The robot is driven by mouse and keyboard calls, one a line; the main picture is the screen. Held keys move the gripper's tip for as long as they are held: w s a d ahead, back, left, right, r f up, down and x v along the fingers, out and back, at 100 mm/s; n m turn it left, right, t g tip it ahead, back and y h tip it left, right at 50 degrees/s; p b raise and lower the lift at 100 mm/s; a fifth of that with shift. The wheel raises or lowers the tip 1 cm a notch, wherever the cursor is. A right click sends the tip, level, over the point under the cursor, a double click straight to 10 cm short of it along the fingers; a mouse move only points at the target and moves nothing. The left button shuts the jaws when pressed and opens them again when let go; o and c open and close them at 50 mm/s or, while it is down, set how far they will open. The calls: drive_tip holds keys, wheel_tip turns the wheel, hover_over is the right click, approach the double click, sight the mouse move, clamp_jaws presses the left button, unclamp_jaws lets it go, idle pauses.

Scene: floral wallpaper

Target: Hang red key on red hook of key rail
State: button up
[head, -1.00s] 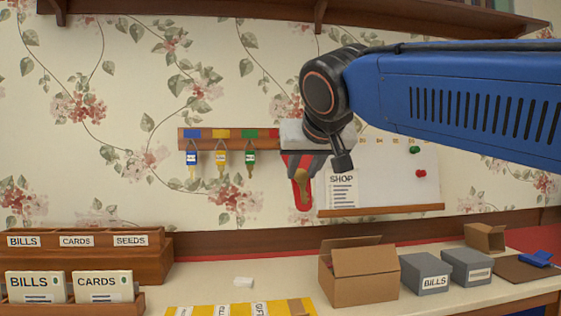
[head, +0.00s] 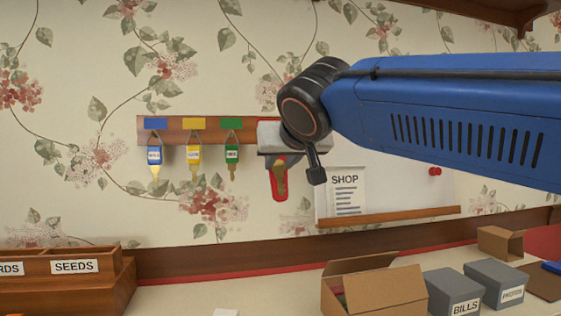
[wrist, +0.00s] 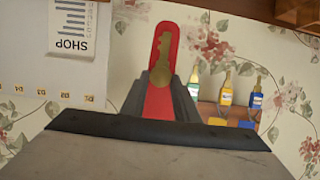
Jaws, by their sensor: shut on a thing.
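The red key (head: 279,182) is a red tag with a brass key shape on it, hanging below my gripper (head: 280,160). In the wrist view, the red key (wrist: 163,55) sits between the dark fingers of my gripper (wrist: 162,88), which are shut on it. The wooden key rail (head: 175,137) is on the wall, with blue, yellow and green patches visible. A blue, a yellow and a green key hang below their patches. My gripper is in front of the rail's right end and hides the red hook. Whether the key touches the rail cannot be told.
A whiteboard with a SHOP sheet (head: 346,190) and wooden ledge (head: 390,218) is right of my gripper. Below are an open cardboard box (head: 385,292), grey boxes (head: 453,292) and a wooden sorter (head: 105,280). A shelf (head: 480,12) is above.

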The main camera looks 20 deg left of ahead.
drive_tip(key=w+a+f, duration=0.1)
drive_tip(key=w+a, duration=0.3)
drive_tip(key=w, duration=0.3)
drive_tip(key=shift+w+a+f, duration=0.25)
drive_tip(key=shift+w, duration=0.05)
idle(1.0)
idle(0.7)
drive_tip(key=o, duration=1.1)
